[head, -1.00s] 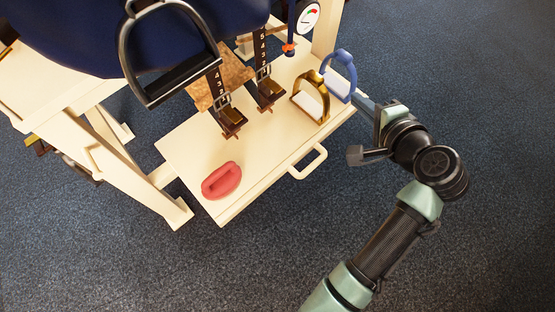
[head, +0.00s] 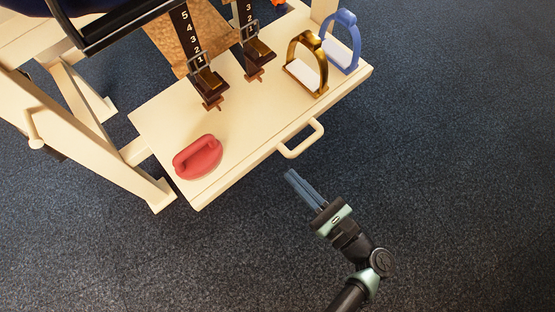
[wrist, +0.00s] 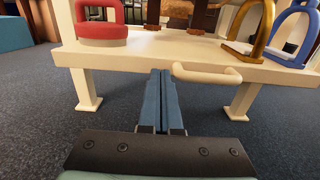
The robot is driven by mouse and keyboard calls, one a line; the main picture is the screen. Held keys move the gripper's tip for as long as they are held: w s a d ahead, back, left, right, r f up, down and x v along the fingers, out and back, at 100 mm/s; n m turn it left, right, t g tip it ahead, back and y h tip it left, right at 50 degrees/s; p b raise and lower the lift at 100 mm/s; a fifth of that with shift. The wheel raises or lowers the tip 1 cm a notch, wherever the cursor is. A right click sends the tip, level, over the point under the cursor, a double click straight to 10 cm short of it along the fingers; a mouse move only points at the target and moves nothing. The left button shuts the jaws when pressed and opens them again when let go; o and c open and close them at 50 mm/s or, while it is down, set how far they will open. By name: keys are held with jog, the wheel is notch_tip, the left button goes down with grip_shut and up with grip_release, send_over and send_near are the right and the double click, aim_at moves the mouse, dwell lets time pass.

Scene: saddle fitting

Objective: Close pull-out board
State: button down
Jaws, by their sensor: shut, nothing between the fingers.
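The cream pull-out board (head: 240,125) sticks out from the wooden stand, with a U-shaped cream handle (head: 303,140) on its front edge. The handle shows in the wrist view (wrist: 206,75), a little right of the finger line. My gripper (head: 290,174) is shut and empty. Its blue fingers point toward the board's front edge and stop short of it, in front of and to the left of the handle. In the wrist view the fingertips (wrist: 161,72) appear just below the board's front edge (wrist: 130,57).
On the board are a red grip-like object (head: 197,157), a brass stirrup (head: 306,65) and a blue stirrup (head: 342,42). Two dark straps with buckles (head: 203,80) hang down over the board. The stand's leg (head: 100,150) is at left. The floor in front is clear.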

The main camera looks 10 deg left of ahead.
aim_at(268, 151)
jog(key=b+x, duration=0.2)
jog(key=x, duration=0.2)
jog(key=shift+w+a+f, duration=0.2)
jog(key=shift+w+a, duration=0.05)
jog(key=shift+w+a+r+b, duration=0.2)
jog(key=shift+w+a+b, duration=0.15)
jog(key=shift+w+a, duration=0.25)
jog(key=shift+a, duration=0.1)
